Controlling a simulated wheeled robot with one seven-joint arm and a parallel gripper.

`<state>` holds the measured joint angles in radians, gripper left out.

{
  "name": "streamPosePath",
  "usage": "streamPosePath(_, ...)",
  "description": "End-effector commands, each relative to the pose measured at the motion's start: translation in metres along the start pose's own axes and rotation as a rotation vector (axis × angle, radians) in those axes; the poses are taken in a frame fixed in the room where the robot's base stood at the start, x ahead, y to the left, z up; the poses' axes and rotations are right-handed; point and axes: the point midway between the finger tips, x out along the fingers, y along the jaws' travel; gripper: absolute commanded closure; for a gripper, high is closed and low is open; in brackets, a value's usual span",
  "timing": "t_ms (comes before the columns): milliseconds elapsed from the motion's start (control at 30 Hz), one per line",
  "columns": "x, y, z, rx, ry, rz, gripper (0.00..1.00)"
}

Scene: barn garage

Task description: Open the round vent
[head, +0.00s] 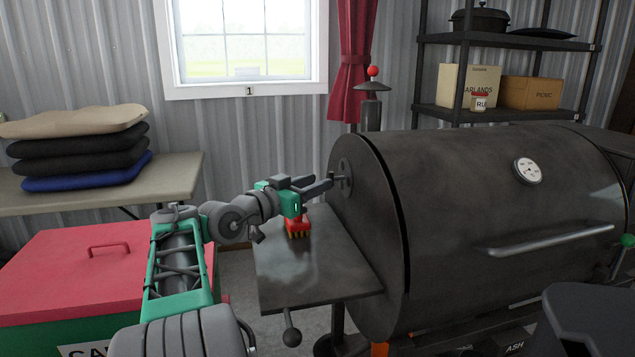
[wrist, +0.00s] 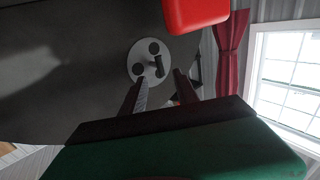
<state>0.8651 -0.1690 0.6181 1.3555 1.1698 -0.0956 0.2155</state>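The round vent (head: 345,173) is a small disc on the left end of the dark barrel grill (head: 450,200). In the wrist view the vent (wrist: 138,53) is a pale disc with dark round spots and a small dark tab (wrist: 159,66) standing out from it. I cannot tell whether its holes are open. My gripper (head: 322,184) points at the vent from the left. In the wrist view my gripper (wrist: 160,80) is open, its two fingers apart with nothing between them, and the tab shows just beyond the gap. Contact with the tab is not visible.
A red-topped brush (head: 297,222) stands on the grill's side shelf (head: 310,275), just below my gripper. A red shape (wrist: 197,12) fills part of the wrist view's top edge. A red-lidded chest (head: 60,265) and a table with cushions (head: 80,150) are at left.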

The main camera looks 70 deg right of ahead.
Motion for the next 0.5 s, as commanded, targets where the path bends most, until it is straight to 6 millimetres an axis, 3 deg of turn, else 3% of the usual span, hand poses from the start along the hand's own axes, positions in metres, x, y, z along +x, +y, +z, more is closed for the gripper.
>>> streamPosePath(200, 0.036, 0.000, 0.001, 0.000, -0.001, 0.000, 0.64)
streamPosePath(500, 0.040, -0.002, 0.000, -0.001, -0.002, -0.006, 0.64)
